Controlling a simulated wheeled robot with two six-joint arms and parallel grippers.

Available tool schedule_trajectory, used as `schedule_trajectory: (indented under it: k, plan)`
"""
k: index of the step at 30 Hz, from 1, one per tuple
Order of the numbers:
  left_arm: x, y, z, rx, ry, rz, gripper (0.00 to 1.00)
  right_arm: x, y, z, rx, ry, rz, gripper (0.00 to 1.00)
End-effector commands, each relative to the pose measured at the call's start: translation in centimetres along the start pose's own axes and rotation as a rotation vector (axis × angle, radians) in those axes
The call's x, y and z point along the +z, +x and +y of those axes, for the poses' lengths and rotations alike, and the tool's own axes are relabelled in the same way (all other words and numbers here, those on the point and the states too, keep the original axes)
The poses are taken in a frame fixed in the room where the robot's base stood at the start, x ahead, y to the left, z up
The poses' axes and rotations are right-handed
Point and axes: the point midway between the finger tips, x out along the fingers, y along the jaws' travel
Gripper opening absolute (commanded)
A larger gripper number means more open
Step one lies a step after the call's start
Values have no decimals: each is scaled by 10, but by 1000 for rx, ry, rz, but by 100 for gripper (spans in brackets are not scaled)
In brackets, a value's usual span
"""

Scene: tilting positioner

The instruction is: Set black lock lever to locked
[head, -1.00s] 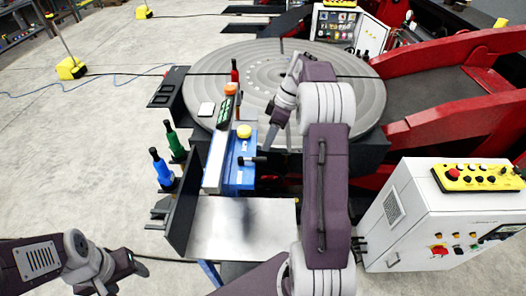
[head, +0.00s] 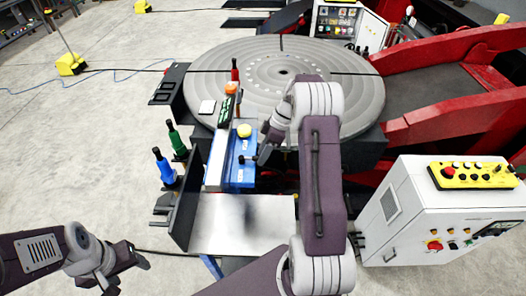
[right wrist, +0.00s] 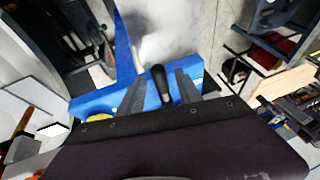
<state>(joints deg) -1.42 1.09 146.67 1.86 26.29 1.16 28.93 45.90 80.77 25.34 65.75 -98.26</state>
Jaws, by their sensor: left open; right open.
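The black lock lever (head: 242,160) sticks out from the blue box (head: 238,178) at the near side of the turntable. In the right wrist view the lever (right wrist: 161,84) stands between the two fingers of my right gripper (right wrist: 160,90), which are open with a gap on both sides. In the head view my right gripper (head: 261,158) is at the lever's right end and partly hides it. My left gripper (head: 126,270) is open, low at the left and far from the lever.
Blue (head: 164,168) and green (head: 175,139) handles stand to the left. A large grey turntable (head: 340,100) lies behind, and a white control cabinet (head: 405,215) stands at right.

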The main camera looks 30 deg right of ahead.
Motion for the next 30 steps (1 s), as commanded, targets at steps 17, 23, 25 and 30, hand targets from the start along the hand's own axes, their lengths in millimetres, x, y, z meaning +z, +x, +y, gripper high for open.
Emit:
schedule_trajectory:
  k: [17, 23, 25, 30]
  plan:
    - [0, 1, 0, 0, 0, 0, 61, 0, 0, 0, 0, 0, 0, 0]
    - [0, 0, 0, 0, 0, 0, 61, 0, 0, 0, 1, 0, 1, 0]
    - [0, 0, 0, 0, 0, 0, 61, 0, 0, 0, 1, 0, 1, 0]
    - [0, 0, 0, 0, 0, 0, 61, 0, 0, 0, 1, 0, 1, 0]
